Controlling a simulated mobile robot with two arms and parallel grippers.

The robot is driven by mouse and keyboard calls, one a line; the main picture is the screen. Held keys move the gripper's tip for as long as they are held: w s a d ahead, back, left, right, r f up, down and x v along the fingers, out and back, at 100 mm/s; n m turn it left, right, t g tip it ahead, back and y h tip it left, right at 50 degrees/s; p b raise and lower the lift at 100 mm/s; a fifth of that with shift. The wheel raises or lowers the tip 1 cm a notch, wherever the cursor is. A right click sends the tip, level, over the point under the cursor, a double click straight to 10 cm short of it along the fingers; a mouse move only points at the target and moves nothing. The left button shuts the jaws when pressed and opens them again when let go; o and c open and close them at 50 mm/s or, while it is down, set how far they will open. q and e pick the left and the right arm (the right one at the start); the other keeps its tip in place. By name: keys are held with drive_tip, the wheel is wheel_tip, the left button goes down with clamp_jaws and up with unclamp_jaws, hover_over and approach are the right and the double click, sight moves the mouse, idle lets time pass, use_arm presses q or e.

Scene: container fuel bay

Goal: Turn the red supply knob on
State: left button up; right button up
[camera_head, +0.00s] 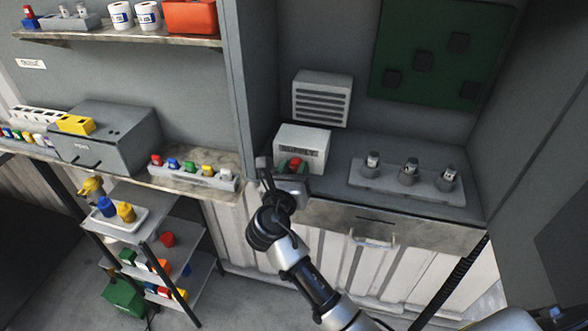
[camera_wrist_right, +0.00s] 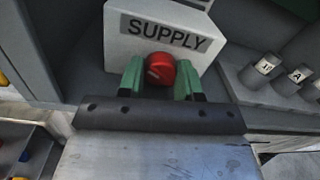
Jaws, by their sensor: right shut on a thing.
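The white supply box (camera_head: 312,138) stands on the grey counter at the left end of the alcove. The knob also shows small in the head view (camera_head: 293,162). My right gripper (camera_head: 290,169) is at the box front. In the right wrist view its green fingertips (camera_wrist_right: 158,77) are closed on the knob, one on each side. My left gripper is not in view.
A grey tray (camera_head: 390,184) with three labelled cylinders stands on the counter to the right. A vent (camera_head: 322,97) is on the wall behind the box. A strip of coloured blocks (camera_head: 193,176) lies on the left shelf. A drawer (camera_head: 395,223) is below the counter.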

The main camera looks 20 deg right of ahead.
drive_tip(key=m, duration=0.3)
drive_tip(key=shift+m, duration=1.2)
drive_tip(key=o, duration=0.6)
drive_tip(key=shift+o, duration=0.2)
drive_tip(key=p+v, duration=0.2)
drive_tip(key=v, duration=0.9)
drive_tip(key=shift+r, duration=0.2)
